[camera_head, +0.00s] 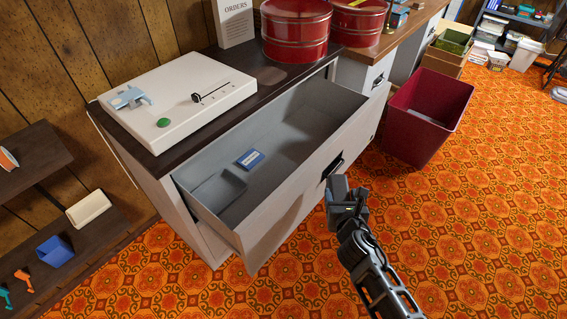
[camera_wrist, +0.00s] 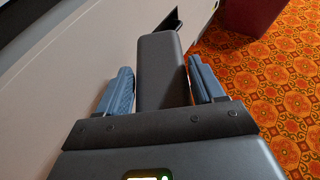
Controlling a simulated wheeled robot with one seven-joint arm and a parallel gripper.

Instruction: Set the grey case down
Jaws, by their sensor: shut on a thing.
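My gripper (camera_head: 349,205) is in front of the open drawer (camera_head: 325,109), outside its front panel and above the carpet. It is shut on the grey case (camera_wrist: 162,68), a dark grey block between the two blue-grey fingers in the wrist view. In the head view the case (camera_head: 338,187) shows as a small grey shape at the gripper's tip, just below the drawer's dark handle (camera_head: 333,166). The case's far end lies close to the drawer front; I cannot tell whether they touch.
A dark red bin (camera_head: 427,115) stands right of the drawer.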

